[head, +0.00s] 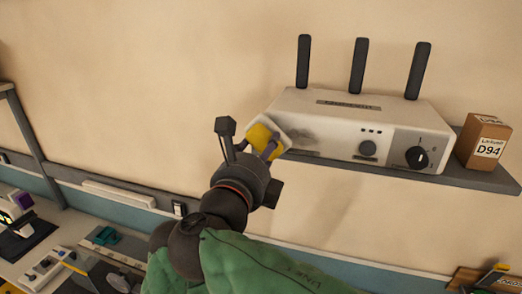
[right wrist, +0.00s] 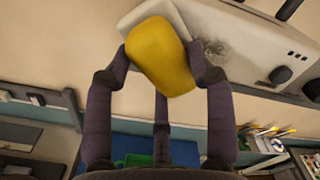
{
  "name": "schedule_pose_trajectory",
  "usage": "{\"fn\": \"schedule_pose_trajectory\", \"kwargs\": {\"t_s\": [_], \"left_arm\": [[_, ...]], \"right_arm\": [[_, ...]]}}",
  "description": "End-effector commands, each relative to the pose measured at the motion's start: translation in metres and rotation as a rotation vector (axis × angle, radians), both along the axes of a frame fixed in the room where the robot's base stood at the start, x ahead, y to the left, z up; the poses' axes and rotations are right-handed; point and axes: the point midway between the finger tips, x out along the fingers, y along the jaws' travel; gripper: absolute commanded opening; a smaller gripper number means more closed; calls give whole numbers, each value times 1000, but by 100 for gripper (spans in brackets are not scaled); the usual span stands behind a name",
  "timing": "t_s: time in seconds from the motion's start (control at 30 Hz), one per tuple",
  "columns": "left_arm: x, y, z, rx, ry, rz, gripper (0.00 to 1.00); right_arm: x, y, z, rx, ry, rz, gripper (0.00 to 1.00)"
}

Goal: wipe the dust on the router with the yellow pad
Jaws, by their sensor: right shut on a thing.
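The router (head: 345,133) is a white box with three dark antennas and two front knobs, on a wall shelf in the head view. A dark dust smudge (head: 298,133) marks the left of its front face; the dust also shows in the right wrist view (right wrist: 226,40). My right gripper (head: 268,146) is shut on the yellow pad (head: 259,136), whose white side faces the router. The pad (right wrist: 160,58) is at the router's left front end, left of the smudge; I cannot tell whether it touches. My left gripper is not in view.
A cardboard box (head: 484,142) labelled D94 stands right of the router on the grey shelf (head: 450,174). The wall left of the router is clear. Below is a bench (head: 45,262) with several tools and devices.

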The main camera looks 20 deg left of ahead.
Motion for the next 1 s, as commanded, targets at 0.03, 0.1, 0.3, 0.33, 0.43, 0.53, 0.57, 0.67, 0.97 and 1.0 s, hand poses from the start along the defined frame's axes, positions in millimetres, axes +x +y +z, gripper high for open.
{"fn": "schedule_pose_trajectory", "kwargs": {"t_s": [0.03, 0.1, 0.3, 0.33, 0.43, 0.53, 0.57, 0.67, 0.97, 1.0], "left_arm": [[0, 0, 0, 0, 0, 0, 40], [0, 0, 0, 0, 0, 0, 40], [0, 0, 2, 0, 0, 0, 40], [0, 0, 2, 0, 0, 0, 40], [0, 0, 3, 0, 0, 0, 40], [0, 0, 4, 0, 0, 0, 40], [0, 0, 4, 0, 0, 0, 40], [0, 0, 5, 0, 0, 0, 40], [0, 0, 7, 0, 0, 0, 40], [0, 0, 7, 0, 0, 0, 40]], "right_arm": [[0, 0, 0, 0, 0, 0, 29], [0, 0, 0, 0, 0, 0, 29], [3, 0, 0, 0, 0, 0, 29], [4, 0, 0, 0, -1, -1, 29], [6, 0, 0, 0, 0, -1, 29], [7, 0, 0, 0, 0, -1, 29], [8, -1, 0, 0, 0, -1, 29], [10, -1, 0, 0, 0, -1, 29], [14, 0, 0, 1, 0, 0, 29], [15, 0, 1, 1, 0, 0, 29]]}}
